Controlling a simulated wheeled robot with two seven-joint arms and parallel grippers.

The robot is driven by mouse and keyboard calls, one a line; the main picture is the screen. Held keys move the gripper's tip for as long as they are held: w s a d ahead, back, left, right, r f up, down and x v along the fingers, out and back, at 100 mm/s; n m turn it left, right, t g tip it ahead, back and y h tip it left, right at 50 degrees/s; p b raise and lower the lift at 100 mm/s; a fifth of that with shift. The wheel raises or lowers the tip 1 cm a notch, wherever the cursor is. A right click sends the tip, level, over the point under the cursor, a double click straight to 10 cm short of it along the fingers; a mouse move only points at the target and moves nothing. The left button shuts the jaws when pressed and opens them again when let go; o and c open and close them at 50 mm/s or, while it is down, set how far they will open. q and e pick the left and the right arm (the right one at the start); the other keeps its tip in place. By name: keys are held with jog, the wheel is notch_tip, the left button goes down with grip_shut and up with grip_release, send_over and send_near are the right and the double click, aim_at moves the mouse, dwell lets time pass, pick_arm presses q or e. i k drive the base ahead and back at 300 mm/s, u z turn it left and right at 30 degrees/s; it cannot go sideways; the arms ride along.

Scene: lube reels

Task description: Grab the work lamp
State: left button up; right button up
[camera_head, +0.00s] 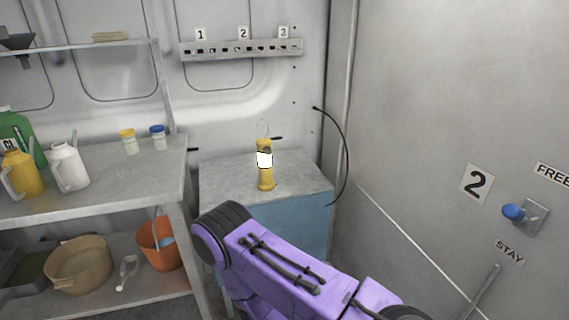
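The work lamp (265,178) is yellow with a bright white lit panel and a thin wire hook on top. It stands upright on the grey top of a blue cabinet (300,228) in the corner. A purple arm of mine, with black joints, reaches across the lower middle, in front of the cabinet and below the lamp. The arm's gripper does not show, and neither does the other gripper. Nothing is seen touching the lamp.
A grey workbench (110,185) at the left holds a green jug (22,135), a yellow jug (22,175), a white jug (68,165) and two small jars. An orange bucket (158,246) and a tan tub (80,268) sit on its lower shelf. A black cable (344,150) hangs right of the lamp.

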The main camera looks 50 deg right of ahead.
aim_at(266, 183)
jog(key=z, duration=0.8)
